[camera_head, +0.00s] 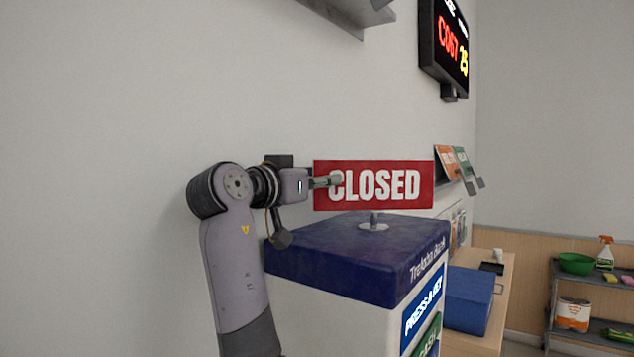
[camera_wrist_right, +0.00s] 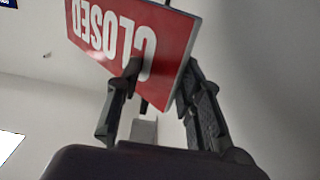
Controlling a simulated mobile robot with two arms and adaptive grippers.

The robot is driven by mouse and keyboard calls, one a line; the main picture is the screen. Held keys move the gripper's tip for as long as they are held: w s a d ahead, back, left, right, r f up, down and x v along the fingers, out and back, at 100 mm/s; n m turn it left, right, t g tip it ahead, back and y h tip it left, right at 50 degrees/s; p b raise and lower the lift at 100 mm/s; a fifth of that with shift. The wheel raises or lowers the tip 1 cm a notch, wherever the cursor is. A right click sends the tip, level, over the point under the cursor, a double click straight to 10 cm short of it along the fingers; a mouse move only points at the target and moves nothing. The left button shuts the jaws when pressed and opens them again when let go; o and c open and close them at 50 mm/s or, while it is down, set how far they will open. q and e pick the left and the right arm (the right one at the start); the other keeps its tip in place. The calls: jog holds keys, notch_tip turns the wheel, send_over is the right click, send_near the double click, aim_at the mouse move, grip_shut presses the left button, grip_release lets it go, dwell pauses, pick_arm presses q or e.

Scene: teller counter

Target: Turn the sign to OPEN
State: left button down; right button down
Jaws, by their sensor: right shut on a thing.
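A red sign (camera_head: 385,186) with white CLOSED lettering faces me in the head view. It stands upright on a short stand with a round metal base (camera_head: 374,224) on top of the blue-topped kiosk (camera_head: 345,262). My right gripper (camera_head: 330,181) is shut on the sign's left edge, by the letter C. In the right wrist view the sign (camera_wrist_right: 105,28) appears upside down, with its edge between the two fingers of the gripper (camera_wrist_right: 163,75). The sign's back is hidden in the head view. My left gripper is out of view.
A wooden counter (camera_head: 500,297) with a blue box (camera_head: 470,300) lies right of the kiosk. Brochures (camera_head: 447,163) and a queue display (camera_head: 444,45) are on the wall. A shelf (camera_head: 597,282) with goods stands at the far right. Free air surrounds the sign's right end.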

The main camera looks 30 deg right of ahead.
jog(key=shift+d+r, duration=0.1)
jog(key=shift+r, duration=0.1)
dwell(0.3)
jog(key=c, duration=1.7)
grip_release()
jog(key=shift+w+d, duration=0.1)
jog(key=shift+w+d+f, duration=0.2)
jog(key=shift+w+f, duration=0.05)
jog(key=shift+f, duration=0.05)
jog(key=shift+s, duration=0.1)
jog(key=shift+a, duration=0.2)
jog(key=shift+s+a+f, duration=0.1)
jog(key=shift+s+a, duration=0.05)
jog(key=shift+a, duration=0.05)
jog(key=v, duration=1.1)
jog(key=shift+a, duration=0.3)
